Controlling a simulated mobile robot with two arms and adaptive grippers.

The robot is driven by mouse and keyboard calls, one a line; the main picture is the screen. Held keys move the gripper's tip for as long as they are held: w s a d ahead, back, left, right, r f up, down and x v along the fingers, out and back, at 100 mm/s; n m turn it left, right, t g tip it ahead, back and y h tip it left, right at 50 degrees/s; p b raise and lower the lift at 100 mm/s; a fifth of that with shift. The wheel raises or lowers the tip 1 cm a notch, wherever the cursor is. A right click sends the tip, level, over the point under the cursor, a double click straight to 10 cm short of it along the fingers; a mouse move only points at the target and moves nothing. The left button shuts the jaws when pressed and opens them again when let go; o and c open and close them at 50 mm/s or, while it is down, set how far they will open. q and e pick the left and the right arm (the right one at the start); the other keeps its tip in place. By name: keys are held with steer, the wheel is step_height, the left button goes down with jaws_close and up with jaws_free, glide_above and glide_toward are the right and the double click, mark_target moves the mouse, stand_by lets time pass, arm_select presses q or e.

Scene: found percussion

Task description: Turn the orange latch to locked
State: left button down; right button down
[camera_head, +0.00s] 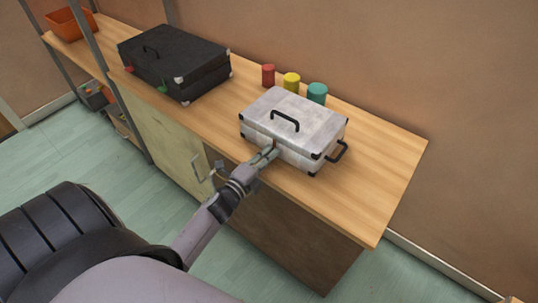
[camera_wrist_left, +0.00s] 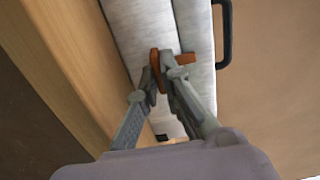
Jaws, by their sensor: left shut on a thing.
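The orange latch (camera_wrist_left: 154,62) is on the front of the white case in the left wrist view; a second orange piece (camera_wrist_left: 185,59) shows to its right. The white case (camera_head: 310,121) lies shut on the wooden counter, with black handles and black corners. My left gripper (camera_head: 269,151) is at the case's front side. In the left wrist view, its fingers (camera_wrist_left: 160,75) are shut on the orange latch, and they cover part of it. In the head view the latch is mostly hidden by the gripper. My right gripper is not in view.
A black case (camera_head: 175,60) with red and green latches lies to the left on the counter (camera_head: 385,165). Red (camera_head: 268,75), yellow (camera_head: 291,82) and teal (camera_head: 317,93) cylinders stand behind the white case. An orange bin (camera_head: 70,24) sits at the far left. The counter's right end is clear.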

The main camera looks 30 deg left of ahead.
arm_select(q)
steer(key=c, duration=1.8)
jaws_free()
steer(key=shift+o, duration=0.2)
steer(key=s, duration=1.2)
steer(key=shift+a, duration=0.35)
steer(key=shift+f, duration=0.1)
